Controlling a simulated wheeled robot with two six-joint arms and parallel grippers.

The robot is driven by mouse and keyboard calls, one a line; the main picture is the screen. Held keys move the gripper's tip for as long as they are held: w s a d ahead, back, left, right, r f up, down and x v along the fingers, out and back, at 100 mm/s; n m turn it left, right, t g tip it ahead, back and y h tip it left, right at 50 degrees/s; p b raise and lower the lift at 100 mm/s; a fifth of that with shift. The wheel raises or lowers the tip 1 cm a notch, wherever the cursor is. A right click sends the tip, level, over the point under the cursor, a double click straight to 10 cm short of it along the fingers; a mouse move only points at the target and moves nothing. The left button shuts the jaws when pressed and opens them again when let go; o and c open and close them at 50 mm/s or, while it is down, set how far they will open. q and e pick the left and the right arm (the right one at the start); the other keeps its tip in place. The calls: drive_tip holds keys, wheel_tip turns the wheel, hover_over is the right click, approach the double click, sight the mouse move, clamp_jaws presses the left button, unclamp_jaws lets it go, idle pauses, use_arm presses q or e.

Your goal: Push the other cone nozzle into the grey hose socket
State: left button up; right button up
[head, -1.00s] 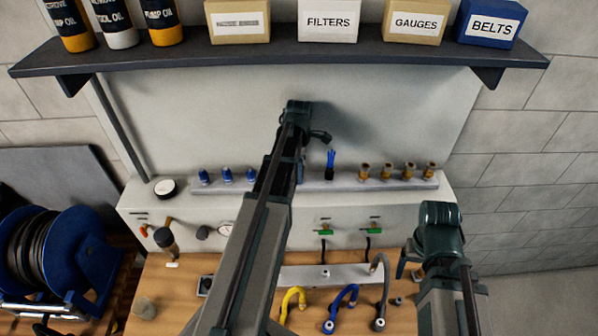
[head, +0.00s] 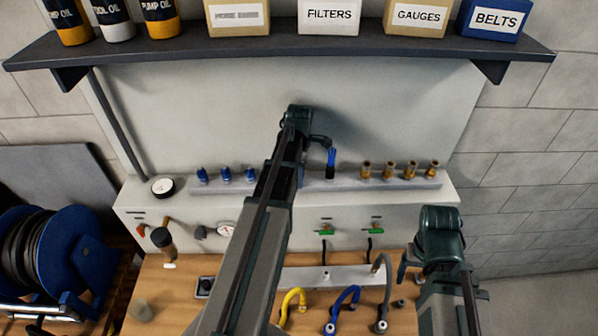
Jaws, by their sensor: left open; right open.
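Several brass fittings (head: 388,171) stand upright on the right of the grey rail. Several blue fittings (head: 226,174) stand on its left. I cannot tell which are cone nozzles. My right gripper (head: 410,266) is open, right of the grey hose. A small brass-coloured piece (head: 419,278) shows beside it, partly hidden.
A yellow hose (head: 290,302) and a blue hose (head: 346,299) lie left of the grey one. Green-handled valves (head: 326,233) sit on the panel behind. A shelf (head: 290,54) with boxes hangs above. A blue reel (head: 75,250) stands at the left.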

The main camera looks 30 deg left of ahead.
use_arm(q)
drive_tip(key=shift+c, duration=0.3)
clamp_jaws()
idle(0.5)
